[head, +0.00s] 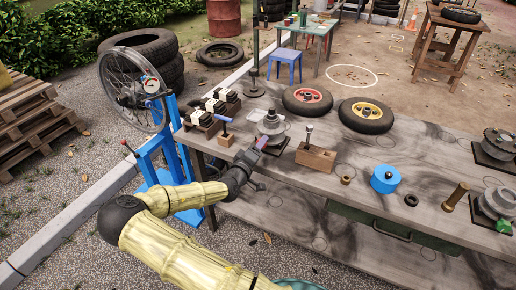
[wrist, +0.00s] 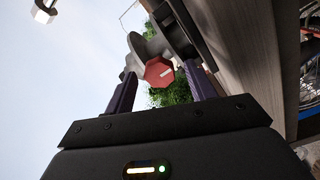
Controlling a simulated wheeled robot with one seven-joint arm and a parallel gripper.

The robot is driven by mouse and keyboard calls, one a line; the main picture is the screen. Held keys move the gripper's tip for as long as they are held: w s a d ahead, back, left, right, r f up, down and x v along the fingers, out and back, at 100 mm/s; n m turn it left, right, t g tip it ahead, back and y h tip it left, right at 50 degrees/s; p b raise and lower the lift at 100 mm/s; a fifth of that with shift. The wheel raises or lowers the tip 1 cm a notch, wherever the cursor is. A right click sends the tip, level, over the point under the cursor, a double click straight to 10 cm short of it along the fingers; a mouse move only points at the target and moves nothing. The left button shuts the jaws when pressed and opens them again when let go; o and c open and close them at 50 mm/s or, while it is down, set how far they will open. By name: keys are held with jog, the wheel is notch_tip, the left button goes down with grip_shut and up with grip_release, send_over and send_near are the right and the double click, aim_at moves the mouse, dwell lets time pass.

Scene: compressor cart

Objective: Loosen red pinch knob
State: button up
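The red pinch knob (wrist: 159,72) is a many-sided red piece with a small pale mark, on a grey metal body (wrist: 160,45) in the wrist view. My gripper (wrist: 160,75) is open, with one dark purple finger on each side of the knob. A gap shows between the knob and each finger. The red knob cannot be made out there.
The workbench (head: 330,180) holds a wooden block with a metal pin (head: 315,158), a blue round part (head: 385,179) and two small wheels. A blue stand with a wire wheel (head: 160,150) is left of my gripper. A blue-handled tool (head: 225,132) stands close by.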

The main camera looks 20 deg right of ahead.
jog(key=v, duration=1.7)
jog(key=shift+s+a+f, duration=0.1)
jog(key=shift+s, duration=0.05)
